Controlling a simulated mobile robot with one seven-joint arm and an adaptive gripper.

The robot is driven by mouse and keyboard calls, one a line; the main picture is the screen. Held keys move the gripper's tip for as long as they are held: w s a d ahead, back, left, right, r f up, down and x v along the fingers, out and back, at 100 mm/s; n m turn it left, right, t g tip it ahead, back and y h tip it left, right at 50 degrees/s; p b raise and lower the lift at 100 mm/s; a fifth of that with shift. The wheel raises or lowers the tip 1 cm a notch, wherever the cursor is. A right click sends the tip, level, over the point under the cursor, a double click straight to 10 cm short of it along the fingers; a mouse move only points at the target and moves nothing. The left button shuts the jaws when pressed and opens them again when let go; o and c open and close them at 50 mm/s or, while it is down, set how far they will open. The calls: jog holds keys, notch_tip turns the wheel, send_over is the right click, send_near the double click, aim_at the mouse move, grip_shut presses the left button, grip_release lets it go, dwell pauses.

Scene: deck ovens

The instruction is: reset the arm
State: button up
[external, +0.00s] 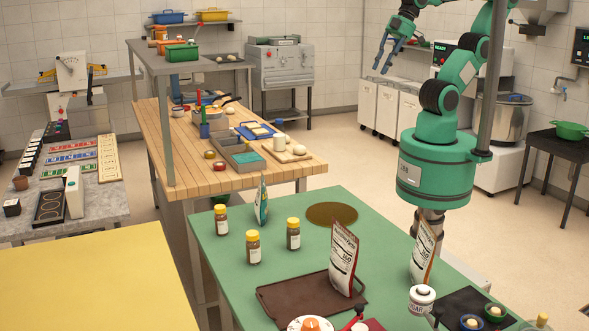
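My green arm (462,75) stands at the right of the external view, raised above the green table. My blue gripper (381,70) hangs at the upper middle, pointing down, well above the floor and apart from every table. Its two fingers show a gap between them, and nothing is seen in it.
The green table (285,225) in front holds jars, standing pouches, a brown tray (278,297) and a white sugar canister (422,298). A wooden bench (190,170) stands behind it, with white bins (388,107) at the back wall. The floor between is clear.

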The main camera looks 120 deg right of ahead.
notch_tip(320, 180, down, 3)
jog(key=shift+b, duration=1.05)
